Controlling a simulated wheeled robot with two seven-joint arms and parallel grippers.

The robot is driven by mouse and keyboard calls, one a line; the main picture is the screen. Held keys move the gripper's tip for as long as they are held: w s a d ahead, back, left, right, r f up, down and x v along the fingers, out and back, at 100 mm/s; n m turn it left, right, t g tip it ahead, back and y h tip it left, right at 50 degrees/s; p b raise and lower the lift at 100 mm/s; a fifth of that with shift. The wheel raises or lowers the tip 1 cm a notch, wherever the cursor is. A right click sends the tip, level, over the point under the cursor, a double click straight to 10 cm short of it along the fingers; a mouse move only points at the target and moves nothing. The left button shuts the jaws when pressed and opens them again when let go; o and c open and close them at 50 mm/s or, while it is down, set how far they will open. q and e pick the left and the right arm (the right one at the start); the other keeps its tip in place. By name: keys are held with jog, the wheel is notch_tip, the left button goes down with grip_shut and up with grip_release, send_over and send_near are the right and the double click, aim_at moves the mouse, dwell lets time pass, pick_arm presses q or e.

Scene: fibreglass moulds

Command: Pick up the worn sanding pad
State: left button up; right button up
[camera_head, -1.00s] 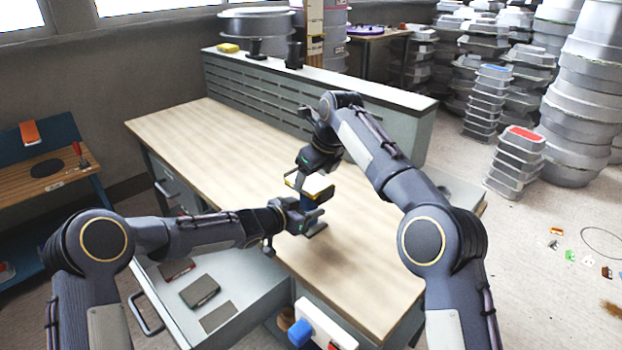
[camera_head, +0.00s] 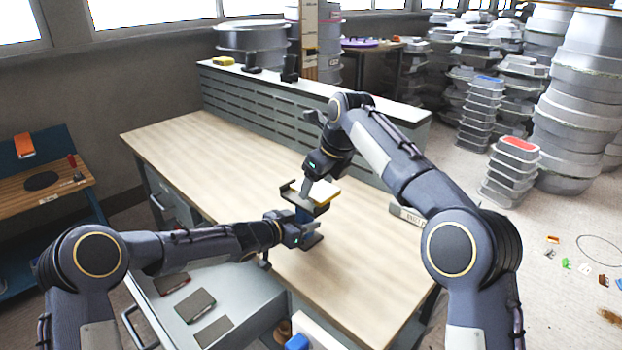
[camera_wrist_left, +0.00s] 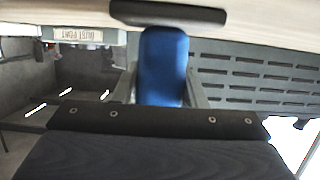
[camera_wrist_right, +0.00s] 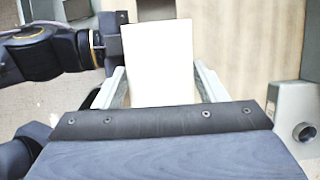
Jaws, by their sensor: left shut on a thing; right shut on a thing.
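A flat cream pad (camera_head: 326,189) with a yellow edge, which I take to be the worn sanding pad, sits at my right gripper (camera_head: 311,188). It fills the space between the fingers in the right wrist view (camera_wrist_right: 157,62), which is shut on it. Its wear cannot be made out. Just below is a dark holder on an upright blue handle (camera_head: 303,215). My left gripper (camera_head: 298,234) is shut on this handle, also seen in the left wrist view (camera_wrist_left: 164,65). Whether pad and holder still touch is unclear.
An open drawer (camera_head: 243,313) at the front left holds several flat dark pads (camera_head: 194,306). A box labelled dust port (camera_head: 405,214) stands at the bench's right edge. A slotted panel (camera_head: 290,108) runs behind the bench. The left bench top (camera_head: 190,150) is clear.

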jog(key=s+d, duration=1)
jog(key=shift+s+d, duration=0.15)
pick_arm(q)
jog(key=o, duration=1.2)
